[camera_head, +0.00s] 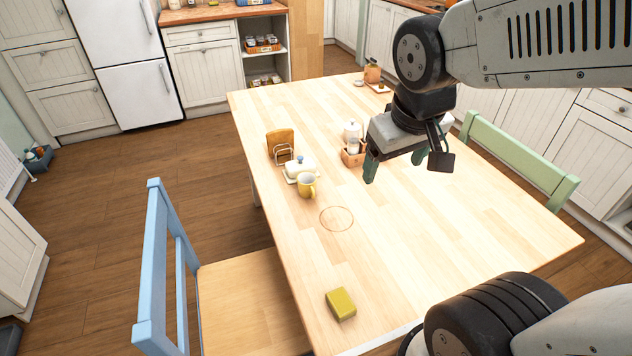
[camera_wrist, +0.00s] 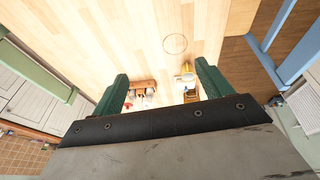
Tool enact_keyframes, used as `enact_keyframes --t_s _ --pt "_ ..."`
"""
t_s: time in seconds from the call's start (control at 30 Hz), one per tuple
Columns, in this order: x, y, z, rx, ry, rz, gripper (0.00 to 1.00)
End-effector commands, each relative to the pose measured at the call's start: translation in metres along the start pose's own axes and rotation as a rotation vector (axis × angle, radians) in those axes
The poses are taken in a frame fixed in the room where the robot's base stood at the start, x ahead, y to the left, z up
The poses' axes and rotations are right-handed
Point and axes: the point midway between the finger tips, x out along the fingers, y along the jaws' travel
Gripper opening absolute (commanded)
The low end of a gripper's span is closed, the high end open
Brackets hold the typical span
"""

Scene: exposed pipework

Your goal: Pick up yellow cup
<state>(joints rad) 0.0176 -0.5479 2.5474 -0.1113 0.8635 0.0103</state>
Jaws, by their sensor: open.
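The yellow cup (camera_head: 307,186) stands on the wooden table (camera_head: 430,230), left of my gripper in the head view, touching or very near a white butter dish (camera_head: 299,168). In the wrist view the cup (camera_wrist: 187,76) shows beside the right finger, with its pale inside visible. My gripper (camera_head: 395,165) is raised above the table, to the right of the cup. Its two green fingers (camera_wrist: 160,84) are apart with nothing between them. The cup's far side is hidden in the head view.
A toast rack with bread (camera_head: 281,147) stands behind the butter dish. A wooden caddy with shakers (camera_head: 353,152) is close to my gripper. A yellow-green sponge (camera_head: 341,304) lies at the front. A blue chair (camera_head: 160,260) and a green chair (camera_head: 520,155) flank the table.

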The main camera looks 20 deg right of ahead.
Motion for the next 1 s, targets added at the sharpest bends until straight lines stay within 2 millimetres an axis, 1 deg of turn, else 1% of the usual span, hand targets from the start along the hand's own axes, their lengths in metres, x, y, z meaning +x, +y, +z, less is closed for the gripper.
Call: enact_keyframes --t_s 0.03,0.1,0.17,0.2,0.33,0.43,0.5,0.57,0.6,0.7,0.83,1.0 --pt "0.021 0.009 -0.019 -0.007 0.028 0.022 0.78" --pt "0.048 0.021 -0.048 -0.03 0.097 0.048 0.78" --pt "0.071 0.029 -0.07 -0.057 0.159 0.062 0.78" --pt "0.086 0.033 -0.084 -0.076 0.199 0.067 0.78" --pt "0.136 0.036 -0.123 -0.147 0.333 0.056 0.78" --pt "0.174 0.03 -0.145 -0.198 0.437 0.012 0.78" --pt "0.199 0.022 -0.155 -0.232 0.51 -0.029 0.78" --pt "0.219 0.014 -0.16 -0.255 0.573 -0.071 0.78" --pt "0.231 0.009 -0.163 -0.266 0.614 -0.102 0.78" --pt "0.256 -0.007 -0.164 -0.281 0.712 -0.186 0.78" --pt "0.275 -0.023 -0.159 -0.277 0.814 -0.28 0.78" --pt "0.284 -0.034 -0.154 -0.262 0.889 -0.352 0.78"
